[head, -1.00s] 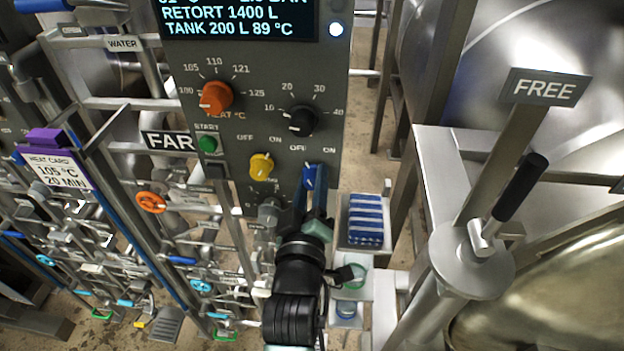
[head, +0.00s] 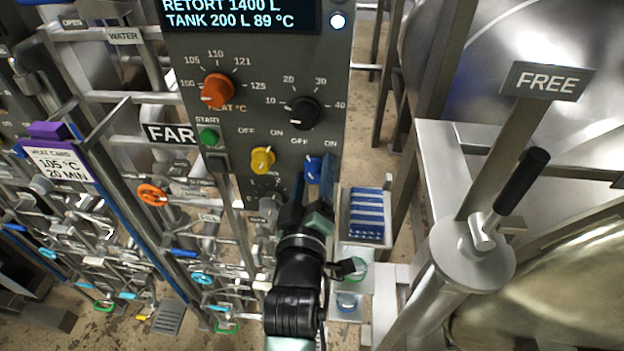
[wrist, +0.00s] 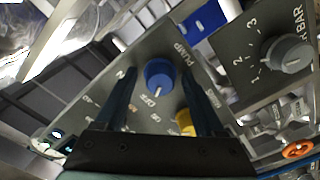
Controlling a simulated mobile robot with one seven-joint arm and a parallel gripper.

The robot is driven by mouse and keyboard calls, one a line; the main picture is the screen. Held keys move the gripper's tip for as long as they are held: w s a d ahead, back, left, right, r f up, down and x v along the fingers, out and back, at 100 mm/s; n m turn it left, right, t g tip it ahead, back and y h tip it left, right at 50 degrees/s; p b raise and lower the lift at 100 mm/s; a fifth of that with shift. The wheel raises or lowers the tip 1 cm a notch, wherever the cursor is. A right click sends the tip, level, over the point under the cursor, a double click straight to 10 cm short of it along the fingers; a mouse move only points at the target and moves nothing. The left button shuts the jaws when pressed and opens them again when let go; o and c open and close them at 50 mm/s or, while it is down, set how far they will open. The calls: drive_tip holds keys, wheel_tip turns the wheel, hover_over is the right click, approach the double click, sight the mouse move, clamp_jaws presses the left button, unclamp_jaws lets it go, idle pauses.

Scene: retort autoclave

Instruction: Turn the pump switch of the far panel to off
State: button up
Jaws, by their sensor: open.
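The far panel (head: 250,60) stands upright at the top middle of the head view, beside a FAR sign. Its blue pump switch (head: 312,168) sits at the lower right under OFF and ON marks. In the wrist view the blue pump switch (wrist: 159,74) shows beside the word PUMP, its white mark pointing down toward the OFF lettering. My gripper (head: 308,192) is open just in front of the panel's lower right. In the wrist view my gripper (wrist: 160,80) has one finger on each side of the switch; contact cannot be told.
A yellow switch (head: 262,160) is close to the left of the pump switch and lies near a finger in the wrist view. Orange (head: 217,91) and black dials (head: 304,113) are above. A tray of blue-striped packs (head: 366,216) is right of my wrist.

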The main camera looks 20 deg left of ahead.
drive_tip(key=shift+s+d+f+b, duration=0.15)
drive_tip(key=shift+s+b, duration=0.15)
drive_tip(key=shift+s, duration=0.25)
drive_tip(key=b+v, duration=0.4)
drive_tip(key=v, duration=0.8)
drive_tip(key=shift+r, duration=0.2)
drive_tip(key=shift+w+r, duration=0.1)
drive_tip(key=shift+w, duration=0.05)
drive_tip(key=w+d+r+m+t+h+b, duration=0.15)
drive_tip(key=d+r+m+t, duration=0.3)
drive_tip(key=r, duration=0.95)
drive_tip(key=w+d+r+m+t+h+b, duration=0.1)
drive_tip(key=w+d+r+m+t+h, duration=0.3)
drive_tip(key=r, duration=0.9)
drive_tip(key=s+d+r+m+t, duration=0.1)
drive_tip(key=s+d+r+m, duration=0.3)
drive_tip(key=r, duration=0.5)
drive_tip(key=shift+s+d+r+b, duration=0.2)
drive_tip(key=shift+s+b, duration=0.1)
drive_tip(key=shift+s, duration=0.9)
drive_tip(key=shift+t+y, duration=0.25)
